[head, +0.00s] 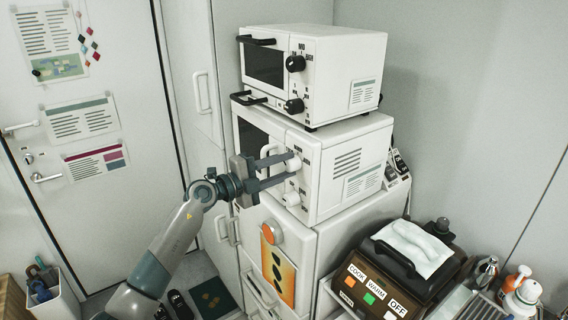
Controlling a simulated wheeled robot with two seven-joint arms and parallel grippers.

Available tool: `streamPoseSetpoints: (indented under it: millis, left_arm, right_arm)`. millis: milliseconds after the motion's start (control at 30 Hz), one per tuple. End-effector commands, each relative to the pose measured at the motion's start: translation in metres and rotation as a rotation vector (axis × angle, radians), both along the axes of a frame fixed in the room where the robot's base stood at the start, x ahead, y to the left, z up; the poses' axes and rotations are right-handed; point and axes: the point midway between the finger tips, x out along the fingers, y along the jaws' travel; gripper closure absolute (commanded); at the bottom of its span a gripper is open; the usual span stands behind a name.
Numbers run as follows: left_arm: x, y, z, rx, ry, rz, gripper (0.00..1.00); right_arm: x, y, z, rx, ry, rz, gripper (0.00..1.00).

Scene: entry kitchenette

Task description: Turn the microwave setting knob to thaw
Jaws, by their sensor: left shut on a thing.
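The microwave (350,150) is the lower of two stacked white appliances. Its front panel has two white knobs, an upper knob (293,164) and a lower knob (291,198). My left gripper (290,167) reaches in from the left with its fingers on either side of the upper knob, shut on it. The fingers and gripper body hide part of the knob and the panel beside it. The marks around the knob are too small to read, so its setting cannot be told. My right gripper is not in view.
A smaller white oven (345,62) with black knobs and handle sits on top of the microwave. The microwave's black handle (250,98) juts out above my gripper. A dark box (400,275) labelled COOK, WARM and OFF stands at lower right. A door (90,50) is at left.

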Motion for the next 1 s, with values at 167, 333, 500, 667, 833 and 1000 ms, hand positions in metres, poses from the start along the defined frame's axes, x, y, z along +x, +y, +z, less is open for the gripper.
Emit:
streamPoseSetpoints:
  millis: [167,333,500,667,833,1000]
  left_arm:
    - [0.0005,0.0009,-0.0005,-0.047,0.065,0.002,0.91]
    - [0.0005,0.0009,-0.0006,-0.068,0.094,0.002,0.91]
    - [0.0004,0.0008,-0.0006,-0.074,0.102,0.002,0.91]
    - [0.0003,0.0007,-0.0007,-0.074,0.102,0.002,0.91]
    - [0.0003,0.0006,-0.0008,-0.073,0.101,0.001,0.5]
    - [0.0001,0.0003,-0.0007,-0.073,0.1,0.001,0.5]
  right_arm:
    - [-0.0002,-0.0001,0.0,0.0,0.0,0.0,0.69]
    - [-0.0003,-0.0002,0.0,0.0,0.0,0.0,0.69]
    - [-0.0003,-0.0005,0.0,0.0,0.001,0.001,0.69]
    - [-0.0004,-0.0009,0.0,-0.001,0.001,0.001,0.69]
    - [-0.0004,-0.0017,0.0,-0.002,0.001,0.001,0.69]
    - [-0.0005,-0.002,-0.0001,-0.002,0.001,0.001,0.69]
